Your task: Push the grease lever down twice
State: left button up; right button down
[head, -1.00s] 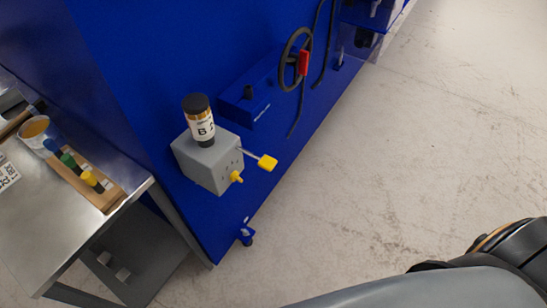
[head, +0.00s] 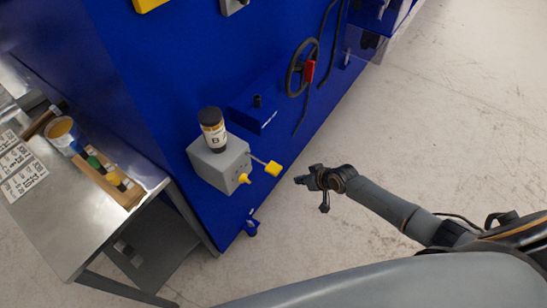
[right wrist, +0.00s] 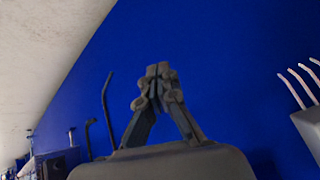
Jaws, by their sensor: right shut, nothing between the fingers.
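A black-capped canister labelled B (head: 213,130) stands on that box. A second yellow knob (head: 244,178) sits on the box's front, below the lever. My right gripper (head: 301,180) is a short way right of the lever's yellow end, apart from it. In the right wrist view its fingers (right wrist: 158,72) are closed together and empty, before the blue panel. My left gripper is not in view.
A metal table (head: 65,225) with a tray of coloured-capped bottles (head: 125,195) stands at the left. The floor at the right (head: 440,110) is open.

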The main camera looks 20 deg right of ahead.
jog(key=w+a+r+n+y+p, duration=0.1)
jog(key=w+a+r+y+p, duration=0.15)
jog(key=r, duration=1.05)
notch_tip(320, 180, up, 22)
jog(key=n+g+y+p, duration=0.3)
jog(key=g+p, duration=0.1)
jog(key=p, duration=0.1)
send_over(277, 167)
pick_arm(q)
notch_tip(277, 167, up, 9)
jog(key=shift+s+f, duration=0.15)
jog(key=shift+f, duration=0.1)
pick_arm(e)
notch_tip(277, 167, down, 7)
jog(key=b, duration=0.6)
jog(key=shift+r+b, duration=0.2)
jog(key=shift+b, duration=0.15)
notch_tip(277, 167, down, 2)
jog(key=shift+b, duration=0.45)
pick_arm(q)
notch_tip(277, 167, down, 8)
pick_arm(e)
jog(key=shift+f, duration=0.1)
